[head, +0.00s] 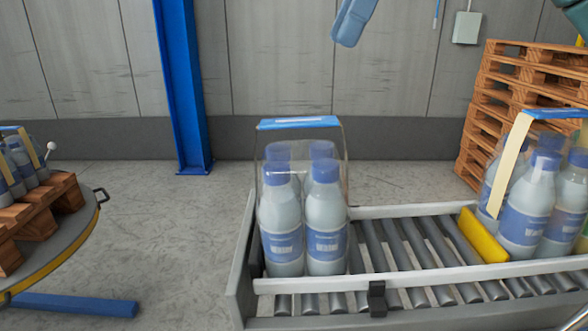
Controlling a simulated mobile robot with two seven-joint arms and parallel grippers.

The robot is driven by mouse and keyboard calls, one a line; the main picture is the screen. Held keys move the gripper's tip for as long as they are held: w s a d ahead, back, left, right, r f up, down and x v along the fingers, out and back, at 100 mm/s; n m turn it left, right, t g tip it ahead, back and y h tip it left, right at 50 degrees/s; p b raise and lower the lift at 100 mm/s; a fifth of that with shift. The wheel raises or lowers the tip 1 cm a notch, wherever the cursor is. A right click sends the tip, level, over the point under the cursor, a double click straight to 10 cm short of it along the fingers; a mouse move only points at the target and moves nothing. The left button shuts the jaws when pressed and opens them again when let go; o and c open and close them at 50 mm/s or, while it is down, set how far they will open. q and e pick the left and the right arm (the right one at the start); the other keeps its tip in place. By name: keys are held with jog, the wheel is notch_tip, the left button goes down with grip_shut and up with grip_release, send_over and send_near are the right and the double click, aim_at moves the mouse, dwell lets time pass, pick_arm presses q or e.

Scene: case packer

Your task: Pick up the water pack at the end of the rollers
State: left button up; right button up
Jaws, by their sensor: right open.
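The water pack (305,225) stands upright at the left end of the rollers (385,248). It is several white bottles with blue caps and blue labels in clear film, with a blue handle strip (299,123) across its top. No gripper touches it. My right gripper (579,320) shows only as a pale sliver in the bottom right corner, well to the right of the pack and apart from it; its fingers are mostly out of frame. My left gripper is not in view.
A yellow block (483,237) lies across the rollers, with a second pack (527,205) to its right. Low rails edge the conveyor (420,318). A round table (65,250) with a pallet and bottles is at left. A blue post (180,90) and stacked pallets (512,95) stand behind.

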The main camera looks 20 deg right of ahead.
send_over(305, 119)
jog(key=d, duration=0.2)
jog(key=f, duration=0.3)
jog(key=s+f, duration=0.1)
jog(key=f, duration=0.1)
jog(key=shift+d+f+b, duration=0.2)
jog(key=shift+f+b, duration=0.15)
jog(key=shift+b, duration=0.05)
jog(key=shift+x, duration=3.15)
jog(key=shift+w, duration=0.1)
grip_shut()
jog(key=shift+r, duration=0.25)
